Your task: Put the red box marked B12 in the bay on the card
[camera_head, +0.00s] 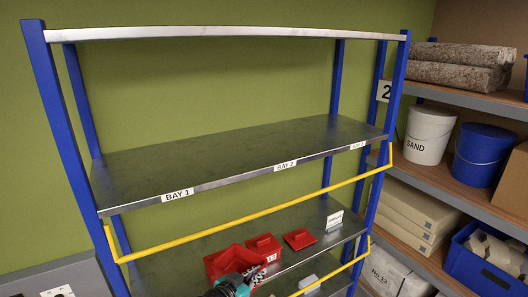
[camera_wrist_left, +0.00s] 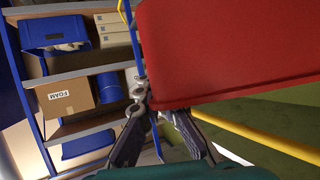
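A white card (camera_head: 334,219) stands at the right of the lower shelf; its print is too small to read. Red boxes sit on that shelf: one at the back (camera_head: 263,243), a flatter one (camera_head: 299,239) to its right, and a tilted one (camera_head: 222,260) in front. No B12 mark is legible. My left gripper (camera_head: 252,274) is at the shelf's front, against the red boxes. In the left wrist view its fingers (camera_wrist_left: 160,112) reach a large red box (camera_wrist_left: 235,50); the box hides part of them, so I cannot tell whether they close on it. My right gripper is not in view.
The upper shelf (camera_head: 230,152) is empty and labelled BAY 1, BAY 2 and a partly legible third. A yellow rail (camera_head: 250,216) crosses in front, above the lower shelf; another yellow rail (camera_head: 325,277) runs lower. Side shelving holds a SAND bucket (camera_head: 428,133) and a blue bucket (camera_head: 481,155).

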